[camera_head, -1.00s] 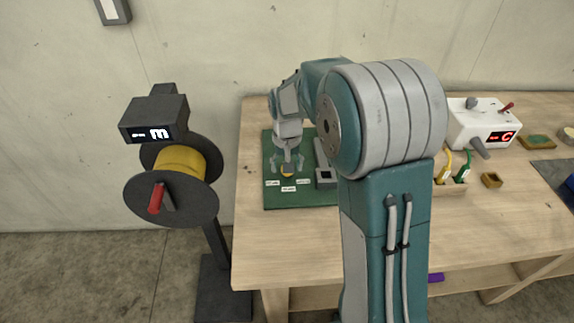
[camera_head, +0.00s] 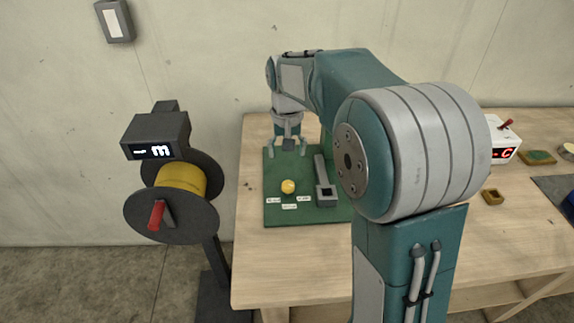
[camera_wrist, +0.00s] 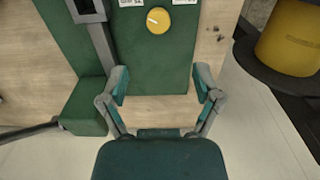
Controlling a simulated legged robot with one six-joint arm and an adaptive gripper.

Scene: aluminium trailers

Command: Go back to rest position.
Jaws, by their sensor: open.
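My gripper (camera_head: 289,148) is open and empty, raised above the back part of a green board (camera_head: 275,214) on the wooden table. My upper arm hides part of the board's right side.
A grey lever-like fixture (camera_head: 326,190) stands on the board right of the knob. A dark reel stand with a yellow spool (camera_head: 181,179) and red handle (camera_head: 156,216) stands left of the table (camera_head: 255,270).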

